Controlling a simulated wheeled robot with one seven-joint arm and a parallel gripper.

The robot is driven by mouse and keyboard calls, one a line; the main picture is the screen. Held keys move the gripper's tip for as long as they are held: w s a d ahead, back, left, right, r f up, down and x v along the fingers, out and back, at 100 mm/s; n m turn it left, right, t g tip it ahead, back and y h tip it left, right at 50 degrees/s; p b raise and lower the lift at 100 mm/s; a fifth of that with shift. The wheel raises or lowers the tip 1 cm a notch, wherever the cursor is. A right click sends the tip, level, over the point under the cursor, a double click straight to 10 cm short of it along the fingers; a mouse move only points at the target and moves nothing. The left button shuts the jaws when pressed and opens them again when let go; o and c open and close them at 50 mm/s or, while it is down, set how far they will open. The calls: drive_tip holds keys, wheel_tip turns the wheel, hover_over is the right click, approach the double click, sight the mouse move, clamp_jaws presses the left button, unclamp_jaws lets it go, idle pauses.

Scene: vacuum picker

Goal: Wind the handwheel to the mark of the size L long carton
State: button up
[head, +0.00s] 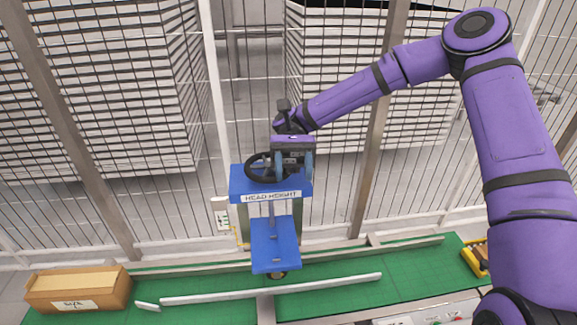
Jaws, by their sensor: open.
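The black handwheel (256,168) sits on top of the blue press frame labelled HEAD HEIGHT (271,196). My gripper (292,172) points down over the right part of the wheel and hides some of it; its jaws are open. I cannot tell whether the fingers touch the wheel. The blue head plate (275,245) hangs below the frame, above the green belt. A pale scale card (222,214) with marks stands at the left of the frame; its marks are too small to read. The brown carton (78,288) labelled SIZE L lies at the belt's left end.
The green conveyor belt (330,300) runs across the front, with a pale guide rail (270,290) along it. A wire fence stands behind, with stacked white sheets (115,90) beyond. A yellow object (477,258) is at the right. My purple arm reaches in from the right.

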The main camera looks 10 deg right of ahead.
drive_tip(key=s+d, duration=0.7)
drive_tip(key=s, duration=0.1)
drive_tip(key=shift+d, duration=0.15)
idle(1.0)
drive_tip(key=shift+f, duration=0.1)
idle(0.5)
